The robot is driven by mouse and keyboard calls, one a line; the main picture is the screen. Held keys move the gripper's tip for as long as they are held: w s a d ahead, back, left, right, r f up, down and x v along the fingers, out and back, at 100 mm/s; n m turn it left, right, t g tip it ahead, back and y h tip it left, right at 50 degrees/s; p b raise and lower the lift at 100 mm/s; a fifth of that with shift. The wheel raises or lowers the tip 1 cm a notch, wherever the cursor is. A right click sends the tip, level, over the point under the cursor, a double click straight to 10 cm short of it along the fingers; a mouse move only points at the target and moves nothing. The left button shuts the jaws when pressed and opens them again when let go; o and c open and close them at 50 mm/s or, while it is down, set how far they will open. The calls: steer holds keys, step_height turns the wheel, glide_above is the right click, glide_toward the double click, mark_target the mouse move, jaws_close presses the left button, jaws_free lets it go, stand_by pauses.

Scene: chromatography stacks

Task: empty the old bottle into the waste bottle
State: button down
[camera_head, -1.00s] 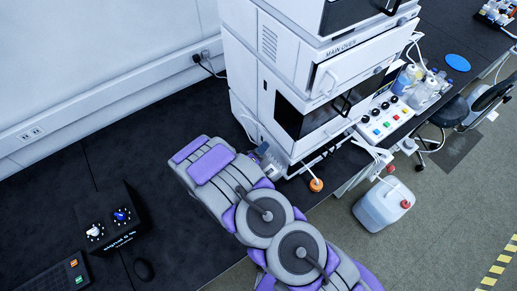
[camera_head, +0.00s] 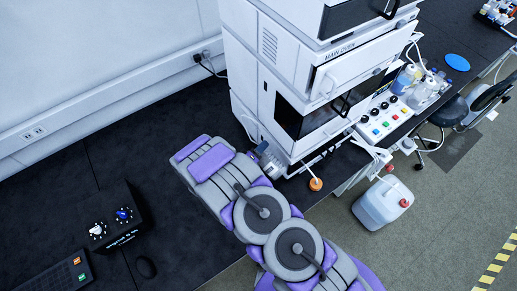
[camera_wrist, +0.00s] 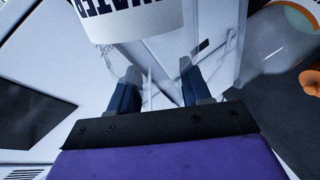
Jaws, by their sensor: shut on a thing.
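My gripper (camera_wrist: 158,80) shows in the wrist view with its two dark fingers apart around a clear, see-through bottle. A bottle with a white printed label (camera_wrist: 135,18) fills the top of that view and seems to be the one held; its outline is hard to make out. In the head view my gripper (camera_head: 266,158) is small and partly hidden by my arm, close to the lower front of the white instrument stack. A white waste container (camera_head: 383,204) with a red cap stands upright on the floor right of the stack, away from my gripper.
The white instrument stack (camera_head: 275,75) rises on the dark bench behind my gripper. An orange cap (camera_head: 316,184) is near the bench edge. A black box with dials (camera_head: 113,222) sits on the left. A chair (camera_head: 455,112) stands at the right.

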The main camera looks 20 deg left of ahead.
steer(key=shift+a+n+p, duration=0.1)
steer(key=shift+n+p, duration=0.4)
steer(key=shift+p, duration=0.2)
steer(key=shift+h, duration=0.3)
steer(key=shift+a+n+p, duration=0.1)
steer(key=shift+n+p, duration=0.2)
steer(key=shift+w+n+g, duration=0.1)
steer(key=shift+n+g, duration=0.2)
steer(key=shift+n, duration=0.1)
steer(key=shift+a+h, duration=0.1)
steer(key=shift+h, duration=0.2)
steer(key=shift+n, duration=0.4)
